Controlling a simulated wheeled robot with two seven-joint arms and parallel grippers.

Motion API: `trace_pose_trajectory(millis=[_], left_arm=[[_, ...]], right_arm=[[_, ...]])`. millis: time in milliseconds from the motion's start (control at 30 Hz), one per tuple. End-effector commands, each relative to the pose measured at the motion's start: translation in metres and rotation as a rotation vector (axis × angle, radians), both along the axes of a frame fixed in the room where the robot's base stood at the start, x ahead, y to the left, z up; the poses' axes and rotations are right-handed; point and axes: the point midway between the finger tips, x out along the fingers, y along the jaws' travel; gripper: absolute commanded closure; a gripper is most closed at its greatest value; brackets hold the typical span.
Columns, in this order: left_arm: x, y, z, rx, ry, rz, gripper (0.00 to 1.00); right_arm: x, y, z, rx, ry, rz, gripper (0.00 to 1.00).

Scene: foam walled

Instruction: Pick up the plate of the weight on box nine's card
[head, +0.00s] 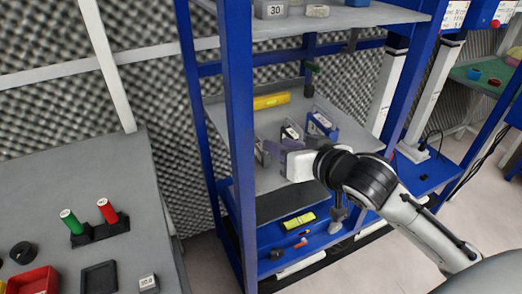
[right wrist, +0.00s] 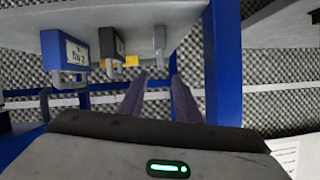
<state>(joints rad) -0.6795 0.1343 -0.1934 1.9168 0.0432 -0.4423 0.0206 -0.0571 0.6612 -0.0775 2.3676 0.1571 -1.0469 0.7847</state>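My right gripper (head: 272,148) reaches in from the right over the middle shelf of the blue rack. In the right wrist view its two fingers (right wrist: 160,98) stand apart with nothing between them. A dark block with a pale card (head: 290,132) and a blue block with a white card (head: 322,122) stand just beyond the gripper. In the right wrist view the blue block (right wrist: 60,52) carries small lettering, and the dark block (right wrist: 110,45) is beside it. I cannot make out a card for box nine or any plate surely tied to it. My left gripper is not in view.
A yellow bar (head: 271,101) lies at the back of the middle shelf (head: 225,112). A grey block marked 30 (head: 271,10) is on the top shelf. The rack's blue front post (head: 239,120) stands left of the gripper. A grey table (head: 60,180) at left holds a red tray (head: 33,281).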

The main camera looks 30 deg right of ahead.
Motion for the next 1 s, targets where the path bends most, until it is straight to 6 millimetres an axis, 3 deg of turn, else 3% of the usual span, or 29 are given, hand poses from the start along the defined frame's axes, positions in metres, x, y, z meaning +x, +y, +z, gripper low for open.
trace_pose_trajectory(millis=[600, 900, 1000], left_arm=[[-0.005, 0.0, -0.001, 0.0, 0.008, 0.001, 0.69], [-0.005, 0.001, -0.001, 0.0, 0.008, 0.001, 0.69], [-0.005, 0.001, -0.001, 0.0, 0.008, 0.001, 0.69]], right_arm=[[0.069, 0.002, -0.028, -0.001, 0.003, -0.001, 0.69], [0.075, 0.003, -0.031, -0.002, 0.003, 0.0, 0.69], [0.075, 0.003, -0.031, -0.002, 0.003, 0.0, 0.85]])
